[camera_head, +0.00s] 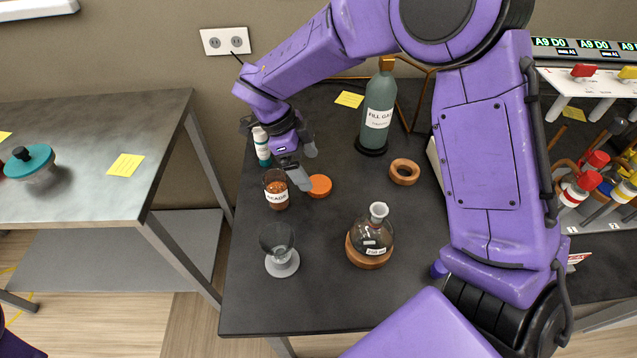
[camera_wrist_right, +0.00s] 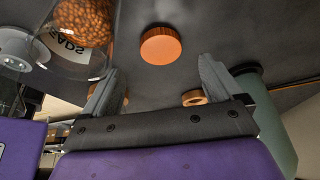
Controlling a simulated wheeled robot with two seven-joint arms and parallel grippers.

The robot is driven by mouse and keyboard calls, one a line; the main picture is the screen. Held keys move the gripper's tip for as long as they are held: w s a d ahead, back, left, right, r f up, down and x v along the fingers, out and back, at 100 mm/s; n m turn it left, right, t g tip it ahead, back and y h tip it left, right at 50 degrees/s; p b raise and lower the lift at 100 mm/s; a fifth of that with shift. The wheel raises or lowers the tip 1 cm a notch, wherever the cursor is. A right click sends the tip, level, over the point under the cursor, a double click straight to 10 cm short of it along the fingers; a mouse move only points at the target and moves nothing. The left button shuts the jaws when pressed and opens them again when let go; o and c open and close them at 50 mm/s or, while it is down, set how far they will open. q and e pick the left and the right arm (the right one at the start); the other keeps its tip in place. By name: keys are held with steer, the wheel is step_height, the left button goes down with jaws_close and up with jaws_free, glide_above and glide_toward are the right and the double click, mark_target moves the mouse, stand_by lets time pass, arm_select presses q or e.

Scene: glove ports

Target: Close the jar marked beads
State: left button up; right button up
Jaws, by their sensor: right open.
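The jar marked beads (camera_head: 277,195) is clear glass with orange-brown beads and a white label. It stands on the dark table with no lid on it; in the right wrist view the jar (camera_wrist_right: 85,30) is at the upper left. A round orange lid (camera_head: 320,186) lies flat on the table just right of the jar. In the right wrist view the lid (camera_wrist_right: 160,46) appears ahead, between the finger directions. My right gripper (camera_head: 306,167) is open and empty, above the table beside the jar and lid. My left gripper is not in view.
A glass cup on a grey base (camera_head: 282,262), a round flask on a wooden ring (camera_head: 370,240), a loose wooden ring (camera_head: 404,172) and a green gas cylinder (camera_head: 377,112) surround the spot.

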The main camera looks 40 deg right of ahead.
mark_target(320, 184)
steer(key=shift+s+f, duration=0.1)
steer(key=shift+f, duration=0.05)
steer(key=p+x, duration=0.1)
steer(key=x, duration=0.4)
steer(key=shift+d+f, duration=0.1)
steer(key=shift+d, duration=0.15)
steer(key=c, duration=1.1)
